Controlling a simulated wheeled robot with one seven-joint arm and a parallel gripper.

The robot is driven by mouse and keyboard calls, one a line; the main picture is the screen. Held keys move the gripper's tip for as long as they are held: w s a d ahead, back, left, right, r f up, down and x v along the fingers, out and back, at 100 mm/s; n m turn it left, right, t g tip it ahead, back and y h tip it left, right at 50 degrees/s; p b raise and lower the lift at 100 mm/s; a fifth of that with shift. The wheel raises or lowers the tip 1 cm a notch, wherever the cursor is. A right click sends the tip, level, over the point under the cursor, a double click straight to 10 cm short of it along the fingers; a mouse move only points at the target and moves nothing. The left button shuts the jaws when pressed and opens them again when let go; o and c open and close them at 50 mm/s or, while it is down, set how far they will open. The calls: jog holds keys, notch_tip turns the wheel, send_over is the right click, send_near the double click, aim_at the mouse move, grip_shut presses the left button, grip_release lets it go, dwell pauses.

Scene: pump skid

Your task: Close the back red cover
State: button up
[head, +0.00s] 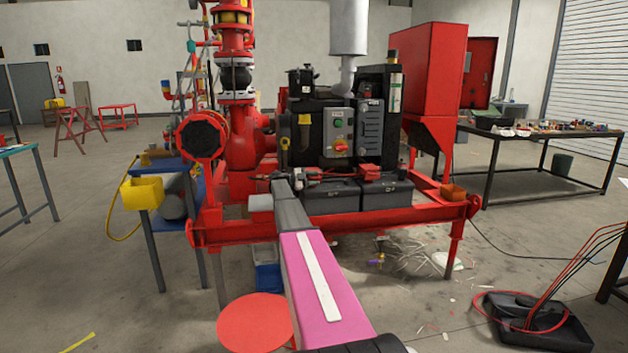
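A tall red enclosure (429,75) stands at the right rear of the pump skid. Just right of it is a red panel (480,72) with a dark area on its face. It looks like a cover standing open, but I cannot tell how it is hinged or whether it belongs to the enclosure. My arm reaches forward from the bottom centre, pink with a white strip. Its far end, with my gripper (284,177), is near the skid's front, left of the black boxes. The fingers are too small and dark to read, and the enclosure is well beyond them.
The skid's red frame (350,226) crosses the middle, carrying a control box (339,132) and black battery boxes (385,191). A cluttered table (540,136) stands at right. A black tray (533,322) with red rods lies on the floor. Open floor shows at left.

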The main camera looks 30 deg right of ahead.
jog(key=shift+w+d+f, duration=0.15)
jog(key=shift+w+f, duration=0.2)
jog(key=shift+w, duration=0.2)
jog(key=s+v, duration=0.1)
jog(key=v, duration=1)
jog(key=shift+r, duration=0.35)
jog(key=shift+s, duration=0.15)
